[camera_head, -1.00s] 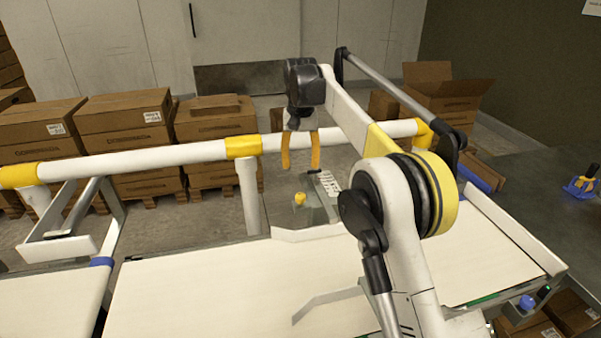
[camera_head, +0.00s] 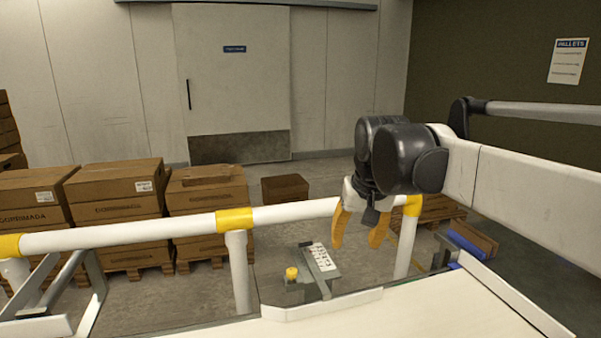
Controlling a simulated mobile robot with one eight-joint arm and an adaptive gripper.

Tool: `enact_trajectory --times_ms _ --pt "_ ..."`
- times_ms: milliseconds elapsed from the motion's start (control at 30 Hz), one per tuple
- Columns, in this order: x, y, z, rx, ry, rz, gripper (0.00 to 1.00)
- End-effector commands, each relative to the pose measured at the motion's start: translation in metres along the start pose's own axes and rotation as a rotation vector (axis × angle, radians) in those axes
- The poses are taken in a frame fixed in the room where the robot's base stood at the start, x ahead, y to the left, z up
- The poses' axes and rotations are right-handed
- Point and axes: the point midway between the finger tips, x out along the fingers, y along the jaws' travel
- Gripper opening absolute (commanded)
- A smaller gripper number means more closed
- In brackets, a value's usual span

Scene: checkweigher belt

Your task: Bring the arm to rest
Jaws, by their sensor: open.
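My gripper (camera_head: 358,240) hangs at the end of my arm, right of the middle of the view. Its two orange fingers point down and stand apart, with nothing between them. It shows in front of the white and yellow rail (camera_head: 290,213), above the far side of the pale belt (camera_head: 420,312). My arm reaches in from the right edge of the picture.
A white guide (camera_head: 320,304) edges the belt. Beyond it stand a panel with a keypad (camera_head: 321,258) and a yellow button (camera_head: 291,274). Stacked cardboard boxes (camera_head: 117,190) on pallets stand at the left behind the rail. A closed door (camera_head: 235,80) is at the back.

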Motion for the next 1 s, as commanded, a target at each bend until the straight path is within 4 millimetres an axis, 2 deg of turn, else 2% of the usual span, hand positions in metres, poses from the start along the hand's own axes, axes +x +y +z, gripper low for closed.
enact_trajectory --times_ms 33,200,400,500,600,700,1000 --pt "-0.005 0.011 0.024 0.003 0.026 0.002 0.52" --pt "-0.009 0.040 0.103 0.005 0.123 0.011 0.52" --pt "0.012 0.063 0.189 0.005 0.227 0.029 0.52" --pt "0.024 0.070 0.218 0.003 0.262 0.037 0.52" --pt "0.033 0.073 0.235 0.003 0.285 0.042 0.52" --pt "0.037 0.075 0.243 0.002 0.294 0.045 0.52" --pt "0.038 0.075 0.243 0.002 0.295 0.045 0.52"
